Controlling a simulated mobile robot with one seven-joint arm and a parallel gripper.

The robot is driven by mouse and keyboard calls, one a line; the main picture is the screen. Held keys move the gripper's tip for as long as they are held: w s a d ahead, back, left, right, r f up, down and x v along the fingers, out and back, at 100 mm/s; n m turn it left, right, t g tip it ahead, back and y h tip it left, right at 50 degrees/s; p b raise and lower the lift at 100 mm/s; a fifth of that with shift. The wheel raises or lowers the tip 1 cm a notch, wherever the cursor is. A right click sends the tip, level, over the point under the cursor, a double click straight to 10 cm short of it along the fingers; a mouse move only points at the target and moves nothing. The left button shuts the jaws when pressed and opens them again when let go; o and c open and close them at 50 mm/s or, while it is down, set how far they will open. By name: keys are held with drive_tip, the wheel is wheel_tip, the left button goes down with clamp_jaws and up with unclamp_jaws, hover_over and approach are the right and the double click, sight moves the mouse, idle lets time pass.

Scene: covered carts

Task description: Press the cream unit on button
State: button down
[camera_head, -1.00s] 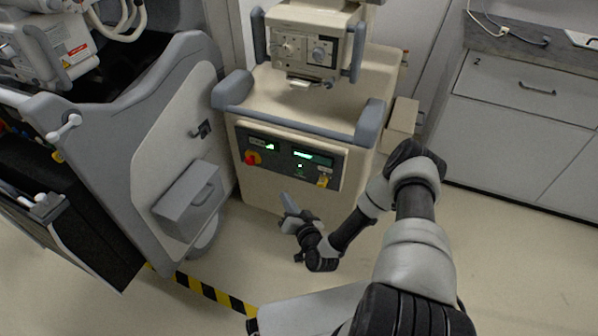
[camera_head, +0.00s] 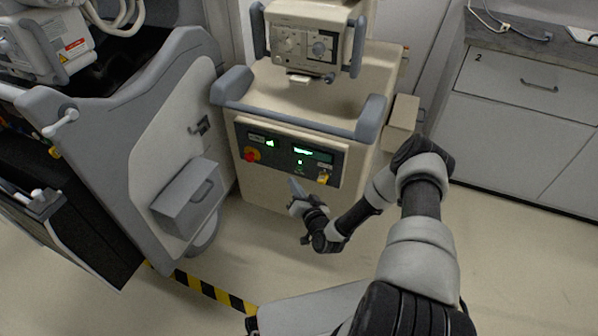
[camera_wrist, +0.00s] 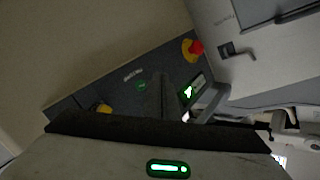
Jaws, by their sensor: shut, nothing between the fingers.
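The cream unit (camera_head: 262,188) stands at the centre of the head view, with a dark control panel (camera_head: 268,160) on its front. A small green-lit button (camera_head: 300,162) sits on the panel below a green display (camera_head: 304,150). My gripper (camera_head: 294,186) is shut and empty, pointing up at the panel just below the green button. I cannot tell whether it touches the panel.
A red knob on a yellow base (camera_head: 251,155) is at the panel's left, and a yellow switch (camera_head: 323,177) at its lower right. A grey cart (camera_head: 150,130) with a protruding box (camera_head: 187,198) stands to the left. Drawers (camera_head: 530,85) are at right. The floor to the right is clear.

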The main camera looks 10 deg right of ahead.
drive_tip(key=shift+w+d+b, duration=0.6)
drive_tip(key=shift+w+d, duration=0.25)
drive_tip(key=shift+w, duration=0.25)
drive_tip(key=shift+w, duration=0.1)
idle(1.2)
drive_tip(key=shift+w+d+b, duration=0.2)
drive_tip(key=shift+w+b, duration=0.05)
drive_tip(key=shift+b, duration=0.1)
drive_tip(key=shift+w+d+b, duration=0.3)
drive_tip(key=shift+w+b, duration=0.05)
drive_tip(key=shift+w, duration=0.05)
idle(0.6)
idle(0.3)
drive_tip(key=shift+s+a, duration=0.5)
drive_tip(key=shift+s, duration=0.25)
drive_tip(key=shift+s+a+p, duration=0.4)
drive_tip(key=shift+s+a, duration=0.35)
drive_tip(key=shift+s, duration=0.3)
drive_tip(key=shift+s+a+p, duration=0.4)
drive_tip(key=shift+s+a, duration=0.35)
drive_tip(key=shift+s, duration=0.25)
